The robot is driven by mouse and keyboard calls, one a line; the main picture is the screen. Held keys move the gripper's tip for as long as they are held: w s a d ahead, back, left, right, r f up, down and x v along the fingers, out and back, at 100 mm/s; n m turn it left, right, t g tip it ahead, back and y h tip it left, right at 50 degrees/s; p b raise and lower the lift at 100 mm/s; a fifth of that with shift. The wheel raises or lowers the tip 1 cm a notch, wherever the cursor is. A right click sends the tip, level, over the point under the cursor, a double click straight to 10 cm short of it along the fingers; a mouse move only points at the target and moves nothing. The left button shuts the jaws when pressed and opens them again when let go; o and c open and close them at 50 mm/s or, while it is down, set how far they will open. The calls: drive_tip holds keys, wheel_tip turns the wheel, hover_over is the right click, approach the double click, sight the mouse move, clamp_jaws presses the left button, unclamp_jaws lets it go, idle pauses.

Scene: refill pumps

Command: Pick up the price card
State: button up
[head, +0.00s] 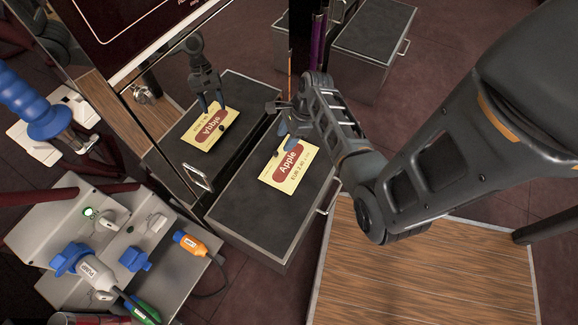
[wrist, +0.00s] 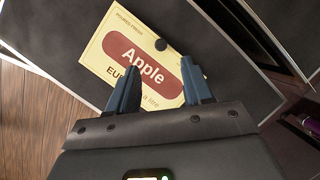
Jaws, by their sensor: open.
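The price card (head: 302,172) is a yellow card with a red oval reading "Apple". It lies flat on the dark top of a low cabinet (head: 250,212). It also shows in the wrist view (wrist: 112,30), where the fingers cover part of its lower edge. My gripper (head: 284,132) is open and empty, with blue-grey fingers pointing down at the card's upper end. In the wrist view both fingertips (wrist: 161,72) overlap the card with a gap between them. I cannot tell whether they touch it. A small dark round spot shows at the card's edge.
A glossy dark panel (head: 163,107) stands left of the cabinet and mirrors the card and arm. A grey pump unit (head: 150,255) with blue and orange connectors stands at lower left. A wooden-topped surface (head: 420,270) lies at lower right.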

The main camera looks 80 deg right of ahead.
sight(276, 153)
drive_tip(key=shift+w+d+f+m+y+b, duration=0.3)
drive_tip(key=shift+d+f+m+b, duration=0.1)
drive_tip(key=shift+d+f+m, duration=0.1)
drive_tip(key=b+x, duration=0.1)
drive_tip(key=x, duration=0.1)
drive_tip(key=b+x, duration=0.1)
drive_tip(key=x, duration=0.1)
drive_tip(key=b+x, duration=0.1)
drive_tip(key=x, duration=0.1)
drive_tip(key=shift+w+a+f, duration=0.2)
drive_tip(key=shift+a+f, duration=0.05)
drive_tip(key=shift+a, duration=0.2)
clamp_jaws()
drive_tip(key=shift+r, duration=0.15)
wheel_tip(276, 153, up, 4)
drive_tip(key=p, duration=0.2)
drive_tip(key=shift+r+p, duration=0.15)
drive_tip(key=shift+p, duration=0.15)
drive_tip(key=s+d+r+p, duration=0.4)
drive_tip(key=d+r+p, duration=0.3)
drive_tip(key=d+r, duration=0.4)
drive_tip(key=shift+r+p, duration=0.25)
drive_tip(key=shift+p, duration=0.15)
